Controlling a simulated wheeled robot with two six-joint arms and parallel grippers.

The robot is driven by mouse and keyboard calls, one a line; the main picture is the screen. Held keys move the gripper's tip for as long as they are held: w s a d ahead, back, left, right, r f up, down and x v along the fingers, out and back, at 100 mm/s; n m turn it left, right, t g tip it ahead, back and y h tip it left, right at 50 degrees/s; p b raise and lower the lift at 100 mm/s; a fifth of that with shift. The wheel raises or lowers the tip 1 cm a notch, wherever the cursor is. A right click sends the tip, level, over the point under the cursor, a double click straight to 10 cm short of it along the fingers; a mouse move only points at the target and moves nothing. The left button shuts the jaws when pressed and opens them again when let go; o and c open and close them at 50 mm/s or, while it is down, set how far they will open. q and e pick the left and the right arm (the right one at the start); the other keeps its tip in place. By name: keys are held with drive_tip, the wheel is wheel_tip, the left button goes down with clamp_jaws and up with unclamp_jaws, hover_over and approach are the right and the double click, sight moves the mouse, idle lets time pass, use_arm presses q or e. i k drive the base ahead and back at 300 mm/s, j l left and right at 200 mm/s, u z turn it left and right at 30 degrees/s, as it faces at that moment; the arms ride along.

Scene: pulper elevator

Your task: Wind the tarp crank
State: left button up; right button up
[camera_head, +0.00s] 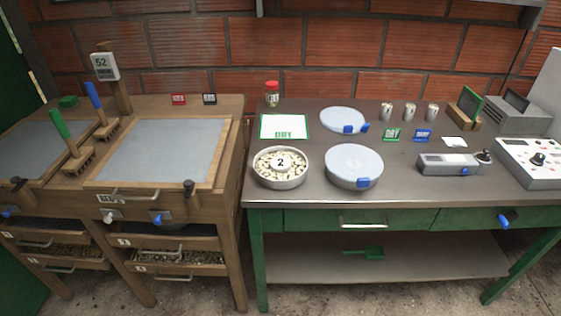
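I cannot make out a tarp or a crank in the head view. A wooden bench (225,150) on the left has grey screen panels (158,150) set in its top. A blue lever-like handle (160,219) and a pale one (109,217) sit on its front. A grey device with a dark round knob (538,159) stands on the right table. Neither of my grippers is in view.
A metal-topped table (400,180) with a green frame stands on the right. It holds a bowl of beans (281,178), lidded pans (354,166) and several small cans. Brushes (73,149) lie on the wooden bench. A brick wall (340,45) closes the back.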

sight(512, 215)
drive_tip(key=z, duration=1.6)
